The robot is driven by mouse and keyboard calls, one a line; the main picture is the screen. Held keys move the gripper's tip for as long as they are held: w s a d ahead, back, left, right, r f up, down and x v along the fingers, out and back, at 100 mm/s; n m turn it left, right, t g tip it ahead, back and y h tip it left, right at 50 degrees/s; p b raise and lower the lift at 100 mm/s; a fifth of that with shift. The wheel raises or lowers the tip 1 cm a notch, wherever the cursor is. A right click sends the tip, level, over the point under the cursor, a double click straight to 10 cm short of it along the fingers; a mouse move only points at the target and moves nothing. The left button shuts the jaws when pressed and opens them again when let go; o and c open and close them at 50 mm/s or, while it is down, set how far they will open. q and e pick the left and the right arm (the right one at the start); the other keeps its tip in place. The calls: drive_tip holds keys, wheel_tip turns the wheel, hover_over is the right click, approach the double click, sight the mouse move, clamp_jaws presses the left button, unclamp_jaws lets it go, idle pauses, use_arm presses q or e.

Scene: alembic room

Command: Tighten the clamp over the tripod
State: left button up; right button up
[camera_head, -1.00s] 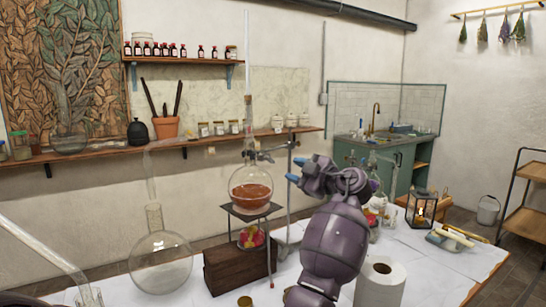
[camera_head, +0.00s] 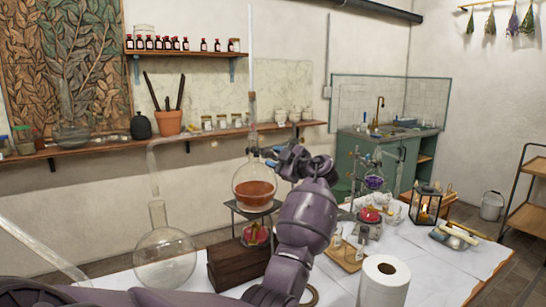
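A round flask of amber liquid (camera_head: 254,194) sits on the dark metal tripod (camera_head: 240,212), with a tall glass tube (camera_head: 251,75) rising from its neck. The clamp is at the flask's neck, above the tripod; my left gripper (camera_head: 268,156) now overlaps it and hides most of it. The blue fingertips are beside the neck, at clamp height. I cannot tell whether they touch the clamp or are closed on it. My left arm also hides the stand behind. My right gripper is not in view.
A large empty flask (camera_head: 164,258) stands left of the wooden block (camera_head: 238,264). A paper roll (camera_head: 384,282) is right of my arm. A small stand with a purple flask (camera_head: 374,180) and a lantern (camera_head: 425,206) are further right.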

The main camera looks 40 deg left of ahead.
use_arm(q)
drive_tip(key=shift+a, duration=0.55)
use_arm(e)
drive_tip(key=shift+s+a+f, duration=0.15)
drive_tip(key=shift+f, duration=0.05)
use_arm(q)
drive_tip(key=c, duration=0.6)
clamp_jaws()
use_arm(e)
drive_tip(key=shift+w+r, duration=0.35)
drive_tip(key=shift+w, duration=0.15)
